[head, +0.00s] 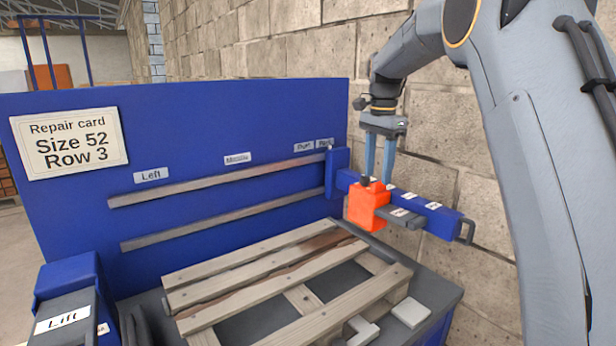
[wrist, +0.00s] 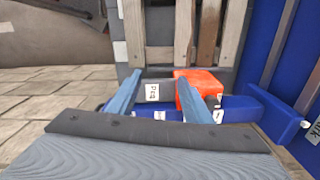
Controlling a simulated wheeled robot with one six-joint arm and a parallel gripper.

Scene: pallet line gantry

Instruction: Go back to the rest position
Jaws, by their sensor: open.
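My gripper (head: 378,160) points down with its two blue fingers apart, just above and behind an orange block (head: 368,207) on the blue labelled bar (head: 430,212). In the wrist view my gripper (wrist: 155,95) shows its fingers spread, with the orange block (wrist: 198,88) by the right finger and a dark labelled piece (wrist: 158,90) beyond the gap. I cannot tell whether a finger touches the block. Nothing is seen held.
A wooden pallet (head: 270,270) lies on the dark table below the bar. A blue panel (head: 220,115) with two slats and a repair card (head: 68,143) stands behind. A brick wall (head: 435,130) is close at right.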

